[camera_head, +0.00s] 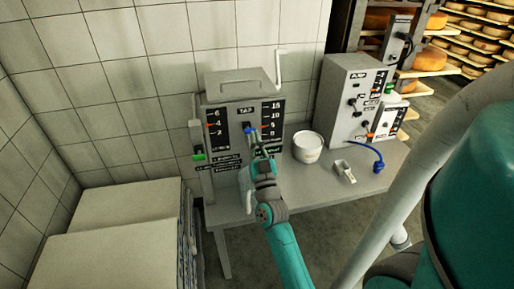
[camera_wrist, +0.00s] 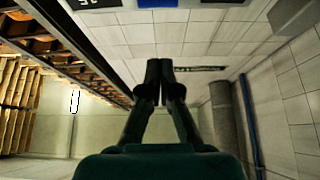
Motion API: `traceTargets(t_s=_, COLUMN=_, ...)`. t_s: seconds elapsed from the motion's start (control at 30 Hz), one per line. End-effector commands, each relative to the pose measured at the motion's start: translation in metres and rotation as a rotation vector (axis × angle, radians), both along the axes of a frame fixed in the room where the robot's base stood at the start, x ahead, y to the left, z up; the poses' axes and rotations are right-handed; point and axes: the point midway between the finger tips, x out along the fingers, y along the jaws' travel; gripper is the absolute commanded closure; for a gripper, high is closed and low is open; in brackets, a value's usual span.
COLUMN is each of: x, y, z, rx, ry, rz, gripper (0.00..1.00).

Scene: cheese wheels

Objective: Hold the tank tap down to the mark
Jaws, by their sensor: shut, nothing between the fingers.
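The grey tank (camera_head: 243,88) labelled TAP stands on the table against the tiled wall. Its front has black number scales on the left (camera_head: 217,127) and right (camera_head: 271,118), with small red marks. The blue tap (camera_head: 249,130) sits between the scales; a blue part (camera_wrist: 161,3) shows at the top edge of the wrist view. My gripper (camera_head: 256,146) is in front of the tank, just below the tap in the head view. In the wrist view its fingertips (camera_wrist: 160,64) are together and empty. I cannot tell whether they touch the tap.
A white bucket (camera_head: 308,146) and a small scoop (camera_head: 344,171) are on the table right of my gripper. A second grey unit (camera_head: 343,100) with a blue hose (camera_head: 366,149) stands further right. White boxes (camera_head: 100,246) fill the lower left. Cheese shelves (camera_head: 480,40) are behind.

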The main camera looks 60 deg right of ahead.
Motion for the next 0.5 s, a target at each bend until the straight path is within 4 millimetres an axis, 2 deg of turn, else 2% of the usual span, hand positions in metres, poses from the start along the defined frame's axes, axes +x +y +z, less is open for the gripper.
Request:
traceTargets(t_s=0.1, x=0.01, y=-0.012, z=0.01, rx=0.0, ry=-0.002, rz=0.0, gripper=1.0)
traceTargets(t_s=0.43, x=0.031, y=-0.036, z=0.029, rx=-0.001, ry=-0.001, rz=0.001, gripper=1.0)
traceTargets(t_s=0.5, x=0.031, y=-0.036, z=0.023, rx=0.001, ry=0.003, rz=-0.001, gripper=1.0)
